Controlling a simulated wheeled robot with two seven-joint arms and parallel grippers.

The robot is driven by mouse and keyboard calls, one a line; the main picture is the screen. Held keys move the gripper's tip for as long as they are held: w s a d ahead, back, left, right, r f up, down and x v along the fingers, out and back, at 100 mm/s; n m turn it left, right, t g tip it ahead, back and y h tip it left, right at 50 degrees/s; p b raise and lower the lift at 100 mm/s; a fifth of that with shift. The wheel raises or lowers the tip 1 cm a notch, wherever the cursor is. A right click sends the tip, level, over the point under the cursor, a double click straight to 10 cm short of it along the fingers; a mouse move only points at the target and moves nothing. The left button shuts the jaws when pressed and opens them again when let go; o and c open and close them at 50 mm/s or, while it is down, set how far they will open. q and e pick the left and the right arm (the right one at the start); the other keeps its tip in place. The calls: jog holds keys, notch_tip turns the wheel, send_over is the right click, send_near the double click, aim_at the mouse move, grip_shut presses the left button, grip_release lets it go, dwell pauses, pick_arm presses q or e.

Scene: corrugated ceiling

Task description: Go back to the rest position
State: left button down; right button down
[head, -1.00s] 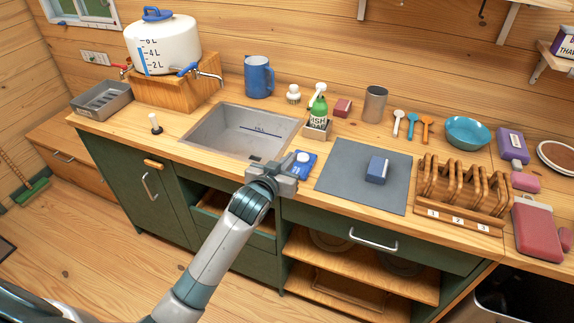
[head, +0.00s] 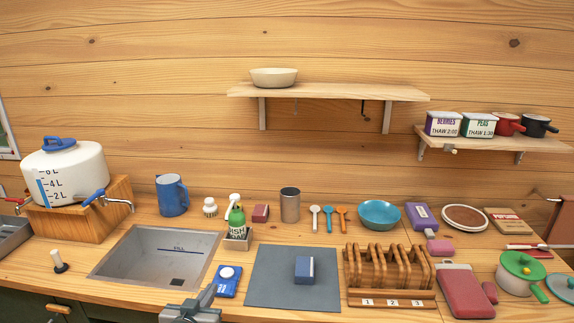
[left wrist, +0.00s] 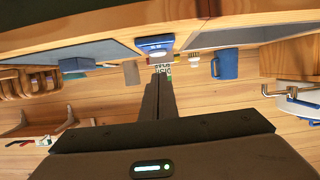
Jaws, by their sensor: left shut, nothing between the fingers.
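My left gripper (head: 207,296) is at the bottom of the head view, at the counter's front edge between the sink and the grey mat. Its fingers are together and hold nothing. In the left wrist view the shut dark fingers (left wrist: 159,97) point toward the counter, which appears upside down. My right gripper is in neither view.
The sink (head: 125,262) is left of the gripper. A grey mat (head: 265,292) with a blue block (head: 304,270) and a wooden rack (head: 385,298) are to the right. A blue mug (head: 172,196) and a soap bottle (head: 237,218) stand behind. A shelf (head: 330,93) hangs above.

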pick_arm(q)
jog(key=s+f+g, duration=0.3)
jog(key=s+f, duration=0.3)
jog(key=s, duration=0.3)
jog(key=s+f+g, duration=0.2)
jog(key=s+f, duration=0.5)
jog(key=s, duration=0.3)
jog(key=s+f+m+g, duration=0.1)
jog(key=s+f+g, duration=0.15)
jog(key=s, duration=0.85)
jog(key=s+f+m+g, duration=0.15)
jog(key=s+g, duration=0.25)
jog(key=s, duration=0.6)
notch_tip(320, 180, down, 31)
jog(key=s+b, duration=0.2)
jog(key=s+a+f+g+b, duration=0.1)
jog(key=s+a+f+g, duration=0.1)
jog(key=s+f, duration=1.5)
jog(key=shift+s+a+f+y+b, duration=0.15)
jog(key=shift+f+y+b, duration=0.2)
jog(key=shift+f, duration=0.6)
